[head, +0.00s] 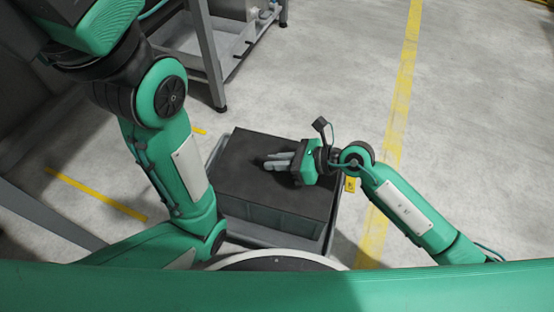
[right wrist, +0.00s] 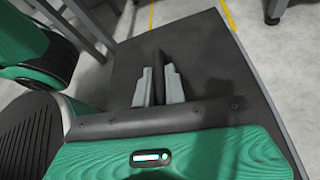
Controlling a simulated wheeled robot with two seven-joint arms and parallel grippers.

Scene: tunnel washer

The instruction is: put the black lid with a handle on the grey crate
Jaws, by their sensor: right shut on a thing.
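The black lid (head: 245,160) lies over the top of the grey crate (head: 262,216) and hides its opening. In the head view the lid looks about level and lined up with the crate; whether it is fully seated I cannot tell. My right gripper (head: 268,160) is above the lid, its grey fingers low over its middle. In the right wrist view the fingers (right wrist: 158,86) are shut on the lid's dark upright handle (right wrist: 158,66), with the lid (right wrist: 210,60) spread out around it. My left gripper is not in view; only my left arm shows.
The crate stands on a low grey cart or frame (head: 330,237) on the concrete floor. A metal-legged bench (head: 207,50) stands behind to the left. Yellow floor lines (head: 398,120) run on both sides. The floor to the right is clear.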

